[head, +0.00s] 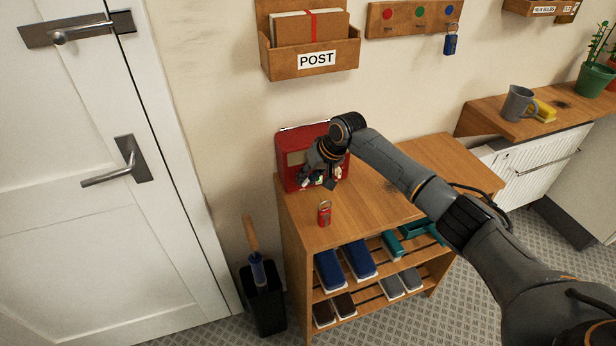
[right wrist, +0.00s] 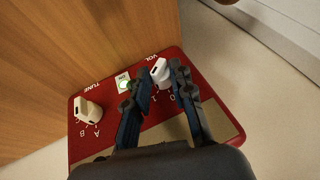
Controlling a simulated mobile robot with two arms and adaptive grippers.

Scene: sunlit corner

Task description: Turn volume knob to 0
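The red radio (head: 287,138) stands on the wooden shelf unit against the wall; my right gripper (head: 319,182) is at its front and hides part of it. In the right wrist view, the white volume knob (right wrist: 159,70) sits by the "VOL" label, between the two dark fingertips of my right gripper (right wrist: 160,77). The fingers are apart, and I cannot tell whether either touches the knob. The digits 0 and 1 show near it; other marks are hidden by the fingers. My left gripper is not in view.
A red key fob (head: 324,214) lies on the shelf top (head: 385,205). The post box (head: 310,55) hangs above the radio. A mug (head: 518,103) stands on the right ledge.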

